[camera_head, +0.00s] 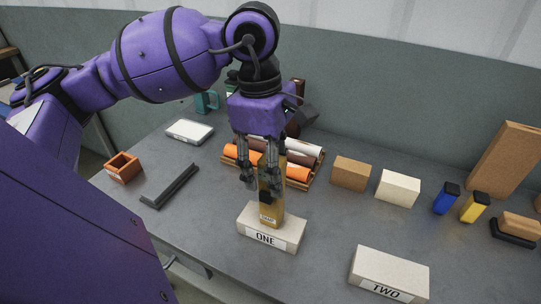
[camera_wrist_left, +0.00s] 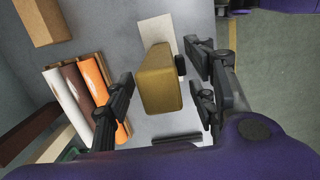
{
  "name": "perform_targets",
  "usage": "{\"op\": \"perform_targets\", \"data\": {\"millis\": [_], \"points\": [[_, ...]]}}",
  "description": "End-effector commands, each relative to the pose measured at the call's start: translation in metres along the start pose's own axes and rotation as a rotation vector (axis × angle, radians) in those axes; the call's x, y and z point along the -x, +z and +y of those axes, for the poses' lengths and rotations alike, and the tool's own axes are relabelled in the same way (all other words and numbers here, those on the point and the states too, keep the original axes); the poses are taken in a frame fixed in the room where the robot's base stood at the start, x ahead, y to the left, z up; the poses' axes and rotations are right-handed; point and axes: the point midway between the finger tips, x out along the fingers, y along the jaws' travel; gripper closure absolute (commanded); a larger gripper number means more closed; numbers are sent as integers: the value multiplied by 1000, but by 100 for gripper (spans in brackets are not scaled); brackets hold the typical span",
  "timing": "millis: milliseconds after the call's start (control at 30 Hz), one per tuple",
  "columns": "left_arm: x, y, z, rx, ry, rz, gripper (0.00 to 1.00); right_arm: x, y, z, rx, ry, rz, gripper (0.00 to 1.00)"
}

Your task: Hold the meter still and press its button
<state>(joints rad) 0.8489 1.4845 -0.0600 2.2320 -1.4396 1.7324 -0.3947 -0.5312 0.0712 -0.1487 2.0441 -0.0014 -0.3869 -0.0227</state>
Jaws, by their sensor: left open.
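The meter (camera_head: 270,209) is an upright mustard-yellow block with a small label low on its front. It stands on the pale block marked ONE (camera_head: 255,238). A dark part on its front face may be the button; it also shows at the meter's side in the left wrist view. My left gripper (camera_head: 262,184) is open, pointing down over the meter, with fingers on either side of its upper part. In the left wrist view the meter (camera_wrist_left: 160,80) sits between the open fingers, with a gap visible on both sides. My right gripper is not in view.
A pale block marked TWO (camera_head: 390,270) is at the front right. Rolls in a wooden tray (camera_head: 298,182) lie close behind the meter. Brown (camera_head: 350,174) and cream (camera_head: 398,188) blocks stand to the right. A dark bar (camera_head: 170,186) and an orange box (camera_head: 123,168) are left.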

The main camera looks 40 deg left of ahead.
Motion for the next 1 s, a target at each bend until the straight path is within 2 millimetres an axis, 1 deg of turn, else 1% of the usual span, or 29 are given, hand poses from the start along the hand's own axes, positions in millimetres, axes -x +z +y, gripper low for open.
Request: {"op": "perform_targets", "data": {"millis": [200,233,600,633,1000], "points": [[-1,0,0,0,0,0,48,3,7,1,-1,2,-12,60],[-1,0,0,0,0,0,50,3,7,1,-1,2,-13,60],[0,0,0,0,-1,0,98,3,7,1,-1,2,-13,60],[0,0,0,0,-1,0,100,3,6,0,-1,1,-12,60],[-1,0,0,0,-1,0,100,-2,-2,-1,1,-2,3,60]]}}
